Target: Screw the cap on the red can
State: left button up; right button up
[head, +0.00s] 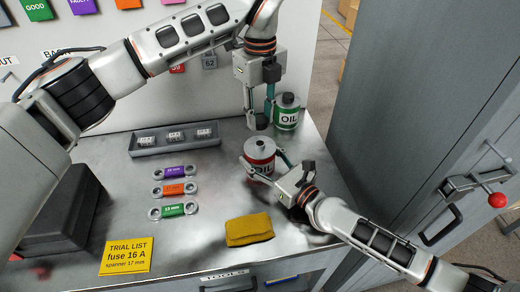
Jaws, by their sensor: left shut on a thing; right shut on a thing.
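The red oil can (260,168) stands upright on the metal bench, its grey top and small central neck showing. My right gripper (262,162) comes in from the right and is shut around the can's body, one finger on each side. My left gripper (262,121) points down from above, just behind and over the can, apart from its top. It is shut on a small dark thing, most likely the cap, which is mostly hidden by the fingers.
A green oil can (287,116) stands close behind, right of my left gripper. A grey tray (180,148), several coloured spanners (175,188), a yellow cloth (249,229) and a yellow note (125,257) lie on the bench. A grey cabinet (430,100) stands at the right.

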pick_arm(q)
send_over(260, 143)
jog(key=shift+f, duration=2.2)
jog(key=shift+f, duration=0.9)
jog(key=shift+f, duration=0.5)
